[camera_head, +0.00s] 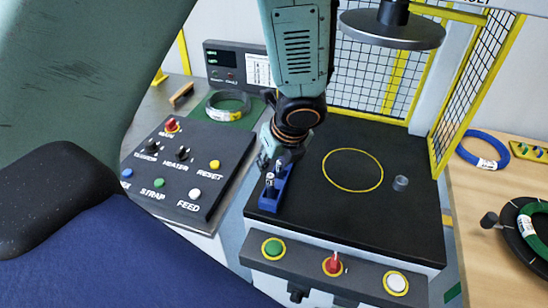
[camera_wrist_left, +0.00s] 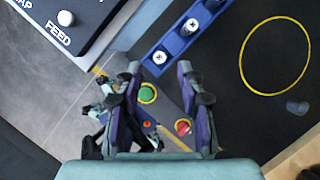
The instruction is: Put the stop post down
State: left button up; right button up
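The blue rack (camera_head: 267,203) sits at the left edge of the black table top. Small silver-topped posts (camera_head: 270,181) stand in it; in the left wrist view they show as pale round heads (camera_wrist_left: 160,57) in a row. My left gripper (camera_head: 272,152) is just above the rack's far end. A short grey cylinder (camera_head: 400,183), possibly a stop post, stands on the black top right of the yellow ring (camera_head: 353,170). My right gripper is not in view.
A button panel (camera_head: 188,165) stands left of the rack. A front bar (camera_head: 332,265) carries green, red and white buttons.

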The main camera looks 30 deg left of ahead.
pick_arm(q)
jog(key=s+d+f+n+g+h+p, duration=0.1)
jog(key=s+d+f+n+h, duration=0.15)
jog(key=s+f+n, duration=0.4)
jog(key=s+d+f+n+g+h+p, duration=0.1)
jog(key=s+d+f+n+g+h, duration=0.1)
jog(key=s+d+f+n, duration=0.35)
jog(key=s+a+f+n, duration=0.1)
jog(key=s+f+n, duration=0.2)
jog(key=s+n, duration=0.3)
jog(key=s+a+f+n, duration=0.2)
jog(key=s+f+n, duration=0.1)
jog(key=s+n, duration=0.3)
jog(key=shift+s+a+n+t, duration=0.25)
jog(key=shift+s+n+t, duration=0.05)
jog(key=shift+s, duration=0.95)
jog(key=shift+s+r+y, duration=0.1)
jog(key=shift+s+y, duration=0.05)
jog(key=shift+y, duration=0.1)
